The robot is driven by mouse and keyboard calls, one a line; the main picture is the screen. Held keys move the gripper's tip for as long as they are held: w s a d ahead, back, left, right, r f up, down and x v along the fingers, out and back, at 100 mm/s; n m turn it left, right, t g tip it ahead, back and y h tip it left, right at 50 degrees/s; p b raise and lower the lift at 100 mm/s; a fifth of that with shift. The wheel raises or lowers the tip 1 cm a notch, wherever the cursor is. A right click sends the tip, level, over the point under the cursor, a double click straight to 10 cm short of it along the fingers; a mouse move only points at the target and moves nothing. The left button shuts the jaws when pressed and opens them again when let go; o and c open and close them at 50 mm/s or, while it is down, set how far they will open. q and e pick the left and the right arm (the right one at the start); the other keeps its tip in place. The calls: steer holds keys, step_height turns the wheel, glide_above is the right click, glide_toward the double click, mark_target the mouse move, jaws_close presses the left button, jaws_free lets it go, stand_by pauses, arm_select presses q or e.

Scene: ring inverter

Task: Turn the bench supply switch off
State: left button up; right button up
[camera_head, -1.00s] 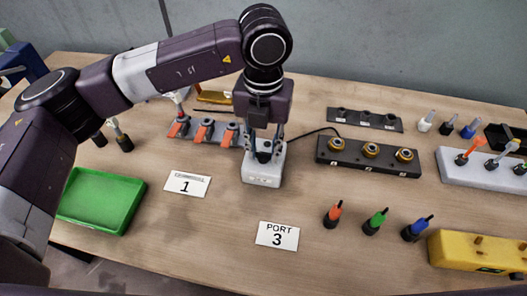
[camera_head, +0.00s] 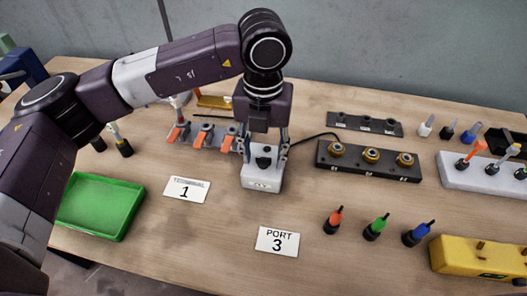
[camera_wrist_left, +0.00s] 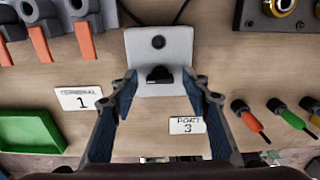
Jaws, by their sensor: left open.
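The bench supply switch is a white box (camera_head: 262,180) with a black knob (camera_head: 263,158) on its top, standing mid-table in the head view. In the left wrist view the white box (camera_wrist_left: 165,48) shows the black knob (camera_wrist_left: 159,75) near its lower edge and a dark round spot above it. My left gripper (camera_head: 264,150) is open above the box, its fingers on either side of the knob and apart from it. In the left wrist view the open left gripper (camera_wrist_left: 163,86) has the knob between and just beyond its fingertips. My right gripper is not in view.
Orange-handled levers (camera_head: 203,136) stand close left of the box. A black block with brass sockets (camera_head: 370,160) stands right. A green tray (camera_head: 100,205), a terminal 1 card (camera_head: 187,189) and a port 3 card (camera_head: 277,240) lie in front. Coloured plugs (camera_head: 376,225) stand front right.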

mark_target(263, 158)
arm_select(q)
step_height(263, 158, up, 12)
stand_by(0.5)
stand_by(0.3)
